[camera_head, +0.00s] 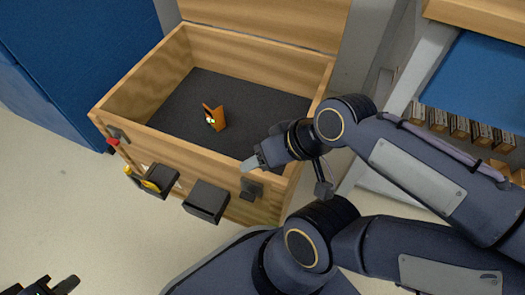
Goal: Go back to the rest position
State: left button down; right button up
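My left gripper (57,287) is at the bottom left corner, over bare floor and apart from everything. It is dark and cut off by the picture edge, so its opening is unclear. My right arm comes in from the right, and its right gripper (256,162) is at the front right corner of an open wooden cart box (212,163). A light grey tip shows there, overlapping the box's front wall; I cannot tell whether it touches.
Inside the box, an orange object (215,118) stands on the dark floor. The wooden lid (265,22) is raised behind. Dark blocks (206,201) and red and yellow handles (144,182) are along the front. A blue cabinet (80,60) stands left; a blue-topped shelf (480,80) is right.

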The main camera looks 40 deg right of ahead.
notch_tip(320, 180, up, 40)
jog(key=p, duration=4)
jog(key=shift+r, duration=0.2)
jog(key=shift+c, duration=0.4)
